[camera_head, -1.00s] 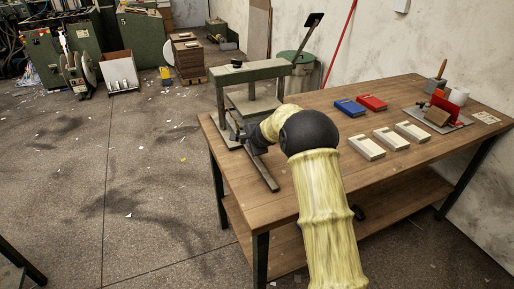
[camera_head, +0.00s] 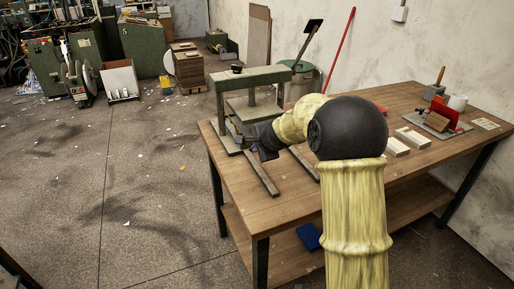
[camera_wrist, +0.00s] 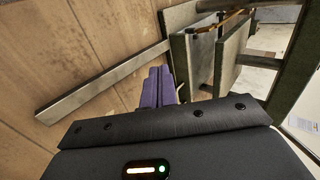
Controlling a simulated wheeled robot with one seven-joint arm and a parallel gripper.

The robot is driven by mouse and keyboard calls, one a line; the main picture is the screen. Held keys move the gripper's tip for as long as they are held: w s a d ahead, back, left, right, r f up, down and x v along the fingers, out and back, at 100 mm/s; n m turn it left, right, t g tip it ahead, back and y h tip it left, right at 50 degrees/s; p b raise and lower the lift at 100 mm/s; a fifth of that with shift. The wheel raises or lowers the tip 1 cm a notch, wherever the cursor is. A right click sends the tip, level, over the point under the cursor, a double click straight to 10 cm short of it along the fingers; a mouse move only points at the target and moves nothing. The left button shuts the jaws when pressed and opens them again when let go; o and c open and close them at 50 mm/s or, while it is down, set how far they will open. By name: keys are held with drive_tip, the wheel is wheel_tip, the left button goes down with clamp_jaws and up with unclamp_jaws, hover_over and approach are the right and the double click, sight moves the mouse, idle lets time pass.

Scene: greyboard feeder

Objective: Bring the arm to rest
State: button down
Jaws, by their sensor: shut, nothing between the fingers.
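My arm reaches over the wooden table from the front, its dark elbow raised close to the body camera. My gripper (camera_wrist: 159,87) shows in the wrist view with its two purple fingers together and nothing between them. In the head view it is small and dark, low at the front of the green press (camera_head: 252,77). In the wrist view the press (camera_wrist: 228,60) stands just beyond and right of the fingertips. I cannot tell whether they touch it. A metal rail (camera_wrist: 105,81) of the press lies to the left of the fingers.
The wooden table (camera_head: 240,187) carries cream trays (camera_head: 412,138) and a board with red and white items (camera_head: 443,115) at the right. A blue object (camera_head: 308,236) lies on the lower shelf. A wall stands behind. The floor (camera_head: 120,180) at left is mostly open.

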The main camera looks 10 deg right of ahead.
drive_tip(key=s+d+f+n+g, duration=0.1)
drive_tip(key=s+n, duration=0.1)
drive_tip(key=s, duration=0.4)
drive_tip(key=s+d+f+n+g+h, duration=0.1)
drive_tip(key=s+n, duration=0.2)
drive_tip(key=s, duration=0.2)
drive_tip(key=s+d+f+n+g, duration=0.1)
drive_tip(key=s+d+n, duration=0.1)
drive_tip(key=s, duration=0.4)
drive_tip(key=shift+s+n, duration=0.3)
drive_tip(key=s+d+f+n+g+h, duration=0.1)
drive_tip(key=s+d+f+n+g, duration=0.15)
drive_tip(key=s, duration=0.65)
drive_tip(key=s+d+f+n+g+h, duration=0.15)
drive_tip(key=s+n, duration=0.25)
drive_tip(key=s, duration=0.5)
wheel_tip(320, 180, up, 15)
drive_tip(key=p, duration=1.4)
drive_tip(key=shift+w+t, duration=0.25)
drive_tip(key=shift+t, duration=0.15)
drive_tip(key=shift+d+y, duration=0.1)
drive_tip(key=shift+y, duration=0.15)
